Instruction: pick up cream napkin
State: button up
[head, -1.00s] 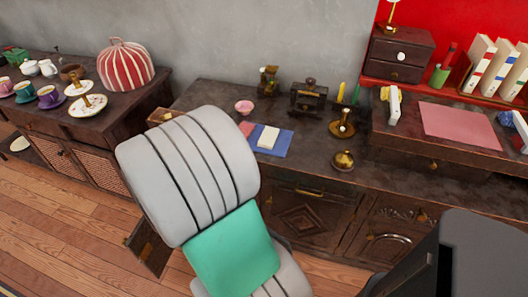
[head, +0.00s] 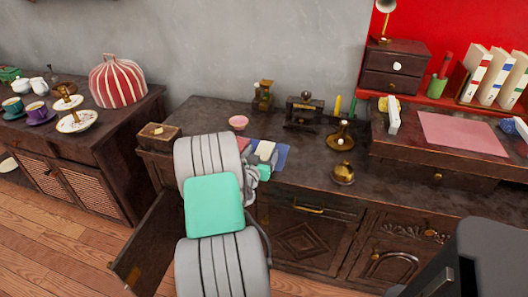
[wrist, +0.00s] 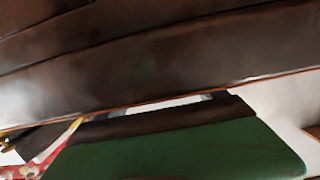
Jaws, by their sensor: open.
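The cream napkin (head: 265,149) lies on a blue cloth (head: 283,158) on the dark wooden sideboard, beside a red cloth (head: 243,143). My gripper (head: 258,170) is at the front edge of these cloths, close to the cream napkin and partly hidden behind my grey and teal arm. Its fingertips are not clear there. It is open, and I see nothing held. The wrist view shows mostly dark brown surfaces, a green panel and pale strips; I cannot make out the cream napkin in it.
A pink bowl (head: 238,122), a small wooden box (head: 158,135), a brass candle holder (head: 341,137) and a brass bell-like piece (head: 343,173) stand around the cloths. An open cabinet door (head: 146,246) juts out at lower left.

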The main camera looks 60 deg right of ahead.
jog(key=shift+c, duration=0.2)
jog(key=c, duration=1.4)
